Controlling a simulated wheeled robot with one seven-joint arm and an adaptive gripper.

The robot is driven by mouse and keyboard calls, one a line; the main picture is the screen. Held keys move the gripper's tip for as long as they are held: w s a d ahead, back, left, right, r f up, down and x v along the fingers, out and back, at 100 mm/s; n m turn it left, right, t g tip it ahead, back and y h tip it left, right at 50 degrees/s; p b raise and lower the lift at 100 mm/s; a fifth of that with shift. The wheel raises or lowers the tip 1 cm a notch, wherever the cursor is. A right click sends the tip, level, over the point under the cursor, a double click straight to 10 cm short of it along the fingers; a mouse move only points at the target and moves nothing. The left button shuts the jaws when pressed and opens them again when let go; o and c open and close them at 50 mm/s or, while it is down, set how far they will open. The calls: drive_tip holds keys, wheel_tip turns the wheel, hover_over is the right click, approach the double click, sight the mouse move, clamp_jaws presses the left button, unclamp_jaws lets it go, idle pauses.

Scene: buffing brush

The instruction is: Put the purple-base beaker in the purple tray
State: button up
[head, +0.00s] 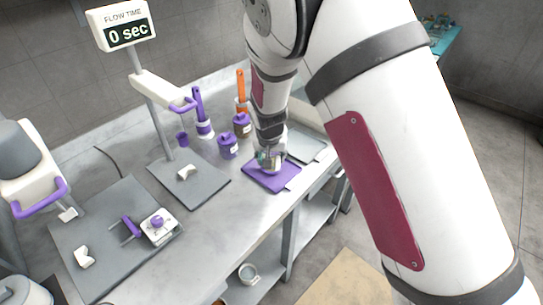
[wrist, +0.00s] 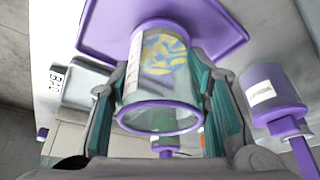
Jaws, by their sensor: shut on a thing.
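The purple-base beaker (wrist: 160,85) is a clear cup with a purple rim and base and a yellow-blue pattern. It fills the middle of the wrist view, between the teal finger pads of my gripper (wrist: 165,100), which is shut on it. The purple tray (head: 271,176) lies flat near the table's front edge in the head view. It also shows behind the beaker in the wrist view (wrist: 225,25). In the head view my gripper (head: 268,162) is over the tray and partly hides the beaker. I cannot tell whether the beaker touches the tray.
A grey tray (head: 306,147) lies just behind the purple tray. Purple-lidded bottles (head: 228,146) and brushes (head: 202,115) stand to the left and behind. A flow-time stand (head: 150,90) rises at the left on a grey mat (head: 195,190). Bare tabletop lies between mat and tray.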

drive_tip(key=shift+f, duration=0.3)
drive_tip(key=shift+f, duration=0.2)
drive_tip(key=o, duration=1.3)
drive_tip(key=shift+r, duration=0.1)
